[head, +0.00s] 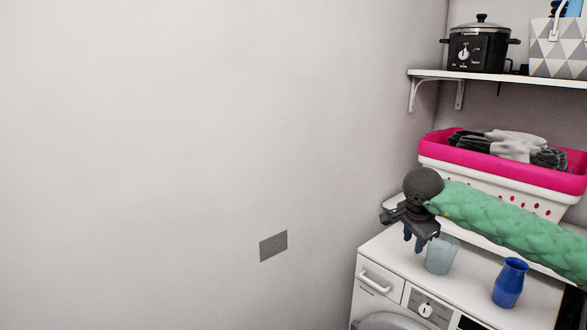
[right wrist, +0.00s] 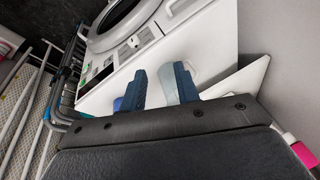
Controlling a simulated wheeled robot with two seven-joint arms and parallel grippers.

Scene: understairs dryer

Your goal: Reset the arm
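My right gripper (head: 414,241) hangs above the left part of the white machine's top in the head view, its fingers pointing down. In the right wrist view my right gripper (right wrist: 161,85) shows two dark blue fingers apart, with no object clasped between them. A pale translucent cup (head: 441,256) stands on the machine top, just right of the fingers in the head view. It also shows behind the fingers in the right wrist view (right wrist: 168,88). I cannot tell whether cup and gripper touch. My left gripper is not in view.
A blue vase (head: 509,283) stands on the white machine (head: 382,306). A pink-rimmed white basket (head: 438,176) of cloths sits behind. A shelf (head: 490,77) above holds a black cooker (head: 479,46) and a patterned bag (head: 557,50). Bare wall fills the left.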

